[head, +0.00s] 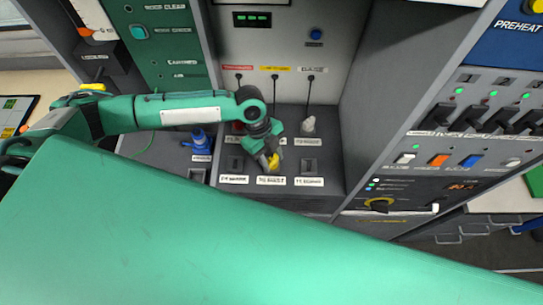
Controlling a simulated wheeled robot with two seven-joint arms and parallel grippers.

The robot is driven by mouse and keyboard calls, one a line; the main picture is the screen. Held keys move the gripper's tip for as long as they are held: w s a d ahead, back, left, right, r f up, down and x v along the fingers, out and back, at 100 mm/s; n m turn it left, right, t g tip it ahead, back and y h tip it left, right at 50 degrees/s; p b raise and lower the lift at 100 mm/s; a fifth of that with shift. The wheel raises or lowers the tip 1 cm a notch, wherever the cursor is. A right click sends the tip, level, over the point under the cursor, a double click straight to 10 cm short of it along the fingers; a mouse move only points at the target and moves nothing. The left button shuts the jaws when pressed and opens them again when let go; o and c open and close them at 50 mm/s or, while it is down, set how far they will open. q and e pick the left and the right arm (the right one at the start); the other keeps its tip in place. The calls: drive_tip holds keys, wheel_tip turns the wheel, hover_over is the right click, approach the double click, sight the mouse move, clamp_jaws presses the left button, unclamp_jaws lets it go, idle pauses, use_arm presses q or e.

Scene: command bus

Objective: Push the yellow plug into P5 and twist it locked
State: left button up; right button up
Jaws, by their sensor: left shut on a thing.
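The yellow plug (272,161) is between the fingers of my left gripper (270,157), which is shut on it. The plug is at the middle of three socket places on the grey ledge (338,178). The middle label (271,181) lies just in front of it; its small print looks like P5 but is hard to read. The gripper hides the socket under the plug, so I cannot tell whether the plug is in it or just above. My right gripper is not in view.
Sockets (309,166) and (235,163), the left one, flank the plug. A white plug (308,125) stands behind on the right, a partly hidden red plug (237,127) on the left. A blue plug (199,139) stands further left. A grey side wall (385,100) bounds the recess.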

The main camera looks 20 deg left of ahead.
use_arm(q)
drive_tip(key=shift+f+m+g, duration=0.2)
drive_tip(key=shift+m+g, duration=0.1)
drive_tip(key=shift+m, duration=0.3)
drive_tip(key=shift+a, duration=0.1)
drive_tip(key=o, duration=1.1)
drive_tip(key=shift+c, duration=0.2)
drive_tip(key=shift+r, duration=0.1)
drive_tip(key=shift+w+r, duration=0.1)
drive_tip(key=shift+w+a+r, duration=0.1)
drive_tip(key=shift+r, duration=0.2)
drive_tip(key=b+v, duration=0.4)
drive_tip(key=v, duration=0.9)
drive_tip(key=shift+f, duration=0.1)
